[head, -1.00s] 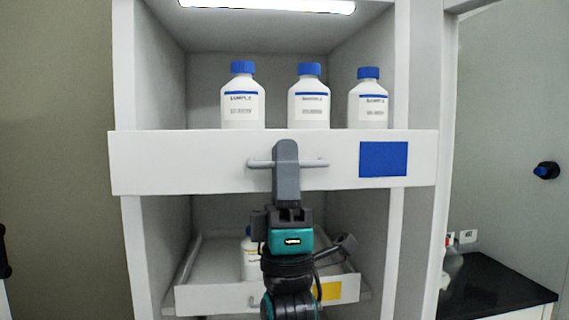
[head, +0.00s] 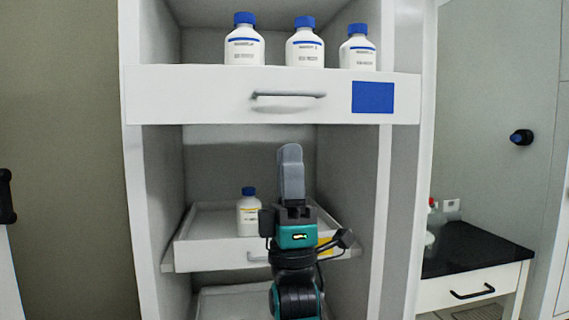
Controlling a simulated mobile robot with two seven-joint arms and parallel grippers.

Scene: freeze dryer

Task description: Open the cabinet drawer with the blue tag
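The upper white drawer (head: 200,94) has a blue tag (head: 373,97) on the right of its front and a grey bar handle (head: 288,95) in the middle. Its front covers the cabinet's side posts; how far it stands out is hard to judge. My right gripper (head: 291,160) points up, below the handle in the picture and apart from it. I see its fingers edge-on as one grey shape, so its opening is hidden. Nothing shows in it. My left gripper is not in view.
Several white bottles with blue caps (head: 305,45) stand behind the upper front. A lower drawer (head: 215,254) with a yellow tag (head: 325,243) holds another bottle (head: 249,215), partly behind my arm. A black-topped counter (head: 470,247) stands at right.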

